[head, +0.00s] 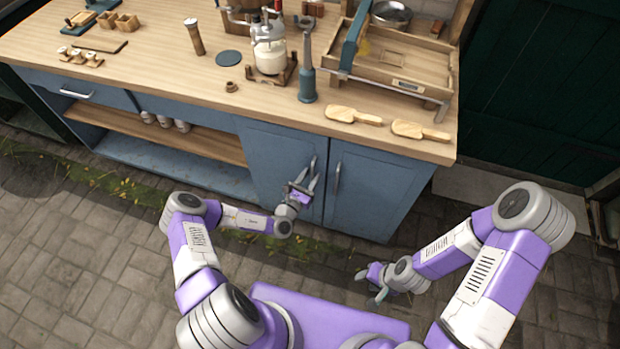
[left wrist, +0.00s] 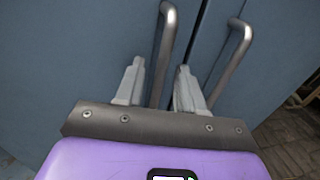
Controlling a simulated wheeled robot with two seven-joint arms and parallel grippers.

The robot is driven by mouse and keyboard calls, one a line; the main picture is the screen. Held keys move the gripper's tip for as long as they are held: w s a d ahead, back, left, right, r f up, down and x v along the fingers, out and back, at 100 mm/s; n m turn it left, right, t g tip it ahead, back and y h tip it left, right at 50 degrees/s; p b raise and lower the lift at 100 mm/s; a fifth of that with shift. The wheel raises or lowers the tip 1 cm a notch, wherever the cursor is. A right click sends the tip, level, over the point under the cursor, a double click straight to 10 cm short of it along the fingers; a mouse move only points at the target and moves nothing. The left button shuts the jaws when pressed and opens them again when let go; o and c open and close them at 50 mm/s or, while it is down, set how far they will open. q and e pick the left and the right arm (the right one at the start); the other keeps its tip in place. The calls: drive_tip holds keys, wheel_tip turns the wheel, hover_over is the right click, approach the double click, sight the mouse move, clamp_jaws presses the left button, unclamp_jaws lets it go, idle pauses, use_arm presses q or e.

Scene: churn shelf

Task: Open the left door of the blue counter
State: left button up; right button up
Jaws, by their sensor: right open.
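The blue counter's left door (head: 265,150) is shut, flush beside the shut right door (head: 375,190). The left door's metal bar handle (left wrist: 168,28) is upright near the seam; the right door's handle (left wrist: 238,48) is just right of it. My left gripper (head: 308,179) is at the left door's handle. In the left wrist view its two fingers (left wrist: 158,84) stand apart, one each side of the handle, with gaps visible between them and the bar. My right gripper (head: 366,287) is open and empty, low above the paving in front of the counter.
The wooden countertop (head: 200,85) bears a glass churn (head: 268,50), a blue bottle-shaped tool (head: 307,85), wooden paddles (head: 352,115) and a tray (head: 400,65). An open shelf bay (head: 180,140) is left of the doors. Paving in front is clear apart from my own body.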

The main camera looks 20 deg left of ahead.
use_arm(q)
clamp_jaws()
idle(0.3)
